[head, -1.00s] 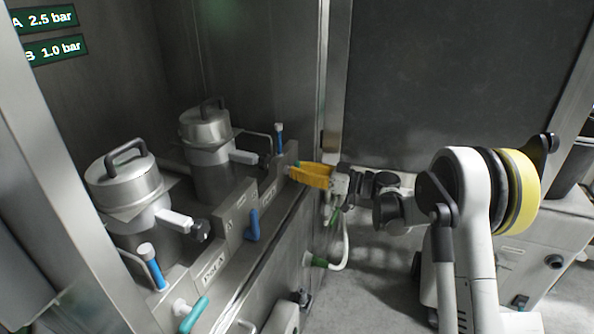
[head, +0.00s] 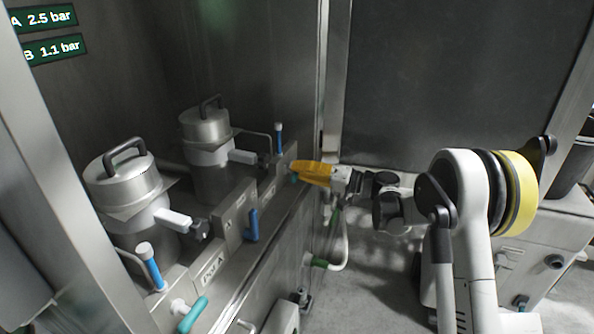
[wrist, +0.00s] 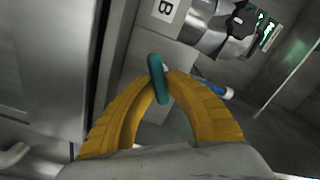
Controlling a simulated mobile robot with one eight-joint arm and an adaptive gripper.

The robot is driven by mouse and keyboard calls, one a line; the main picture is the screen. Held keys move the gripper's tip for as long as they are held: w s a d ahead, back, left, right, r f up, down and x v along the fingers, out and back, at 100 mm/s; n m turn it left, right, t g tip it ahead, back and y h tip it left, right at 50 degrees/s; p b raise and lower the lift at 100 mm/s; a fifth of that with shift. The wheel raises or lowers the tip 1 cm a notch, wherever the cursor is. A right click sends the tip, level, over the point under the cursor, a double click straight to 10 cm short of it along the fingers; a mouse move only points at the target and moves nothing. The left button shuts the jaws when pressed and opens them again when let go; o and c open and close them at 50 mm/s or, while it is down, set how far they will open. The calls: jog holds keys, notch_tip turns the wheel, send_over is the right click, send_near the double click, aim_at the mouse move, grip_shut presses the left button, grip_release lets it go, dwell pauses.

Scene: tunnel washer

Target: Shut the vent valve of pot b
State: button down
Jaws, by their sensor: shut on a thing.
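Pot B is the far steel pot (head: 207,150) with a dark lid handle. A teal handle (wrist: 157,72) is on its front panel, by the B label (wrist: 166,8). My gripper (head: 293,173) has its yellow fingers closed around this handle. In the wrist view, the handle stands between the two fingertips, running lengthwise and slightly tilted; only a bit of it shows in the head view (head: 294,180). A blue lever (head: 279,138) rises upright beside pot B. The display (head: 51,48) reads B 1.1 bar.
Pot A (head: 125,185) stands nearer, with its own teal handle (head: 192,314) and blue lever (head: 151,268). Another blue handle (head: 252,226) hangs on the panel between the pots. A white hose (head: 345,245) runs below my gripper. A metal post (head: 333,80) stands just behind it.

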jog(key=m, duration=0.6)
jog(key=shift+w+f, duration=0.1)
jog(key=shift+f, duration=0.05)
jog(key=shift+m, duration=0.3)
jog(key=c, duration=1.4)
grip_release()
jog(key=v, duration=1.2)
